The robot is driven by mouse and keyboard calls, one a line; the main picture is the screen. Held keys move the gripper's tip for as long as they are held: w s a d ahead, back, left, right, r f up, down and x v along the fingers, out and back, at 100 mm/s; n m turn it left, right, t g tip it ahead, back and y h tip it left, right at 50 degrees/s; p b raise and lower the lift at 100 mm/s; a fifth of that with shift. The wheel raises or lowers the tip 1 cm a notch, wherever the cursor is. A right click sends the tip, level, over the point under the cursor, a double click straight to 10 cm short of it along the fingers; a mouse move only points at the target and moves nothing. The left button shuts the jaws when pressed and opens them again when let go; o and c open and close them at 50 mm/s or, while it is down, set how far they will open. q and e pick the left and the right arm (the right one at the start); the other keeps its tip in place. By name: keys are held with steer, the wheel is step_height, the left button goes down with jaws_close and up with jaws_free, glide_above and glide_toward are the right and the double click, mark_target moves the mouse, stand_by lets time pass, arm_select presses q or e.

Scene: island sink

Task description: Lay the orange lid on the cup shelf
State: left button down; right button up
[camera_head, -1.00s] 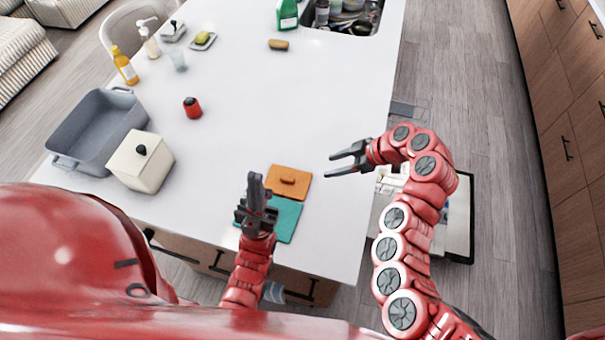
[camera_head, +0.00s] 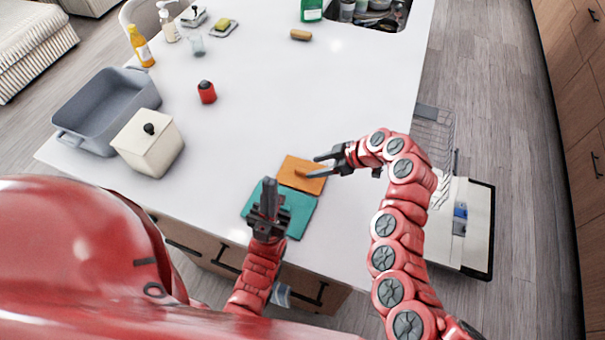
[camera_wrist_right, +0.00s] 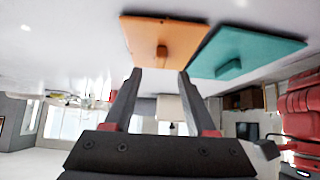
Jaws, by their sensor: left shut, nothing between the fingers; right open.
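The orange lid (camera_head: 311,186), a flat square with a raised handle, lies on the white counter beside a teal lid (camera_head: 296,223). In the right wrist view the orange lid (camera_wrist_right: 180,35) and its handle lie just beyond my fingertips. My right gripper (camera_head: 316,166) is open and reaches over the orange lid from the right, its fingers on either side of the handle's line; contact cannot be seen. My left gripper (camera_head: 268,184) is shut and empty, over the teal lid. A wire rack (camera_head: 431,150) shows beside the counter; I cannot tell whether it is the cup shelf.
An open appliance door (camera_head: 478,235) lies low at the right, below counter height. A cream canister (camera_head: 147,150), grey bin (camera_head: 92,112) and red jar (camera_head: 207,92) stand left on the counter. The counter's middle is clear. The sink (camera_head: 376,12) is at the back.

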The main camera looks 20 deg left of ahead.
mark_target(303, 170)
steer(key=b+x, duration=0.1)
steer(key=x, duration=0.4)
steer(key=shift+f, duration=0.1)
jaws_close()
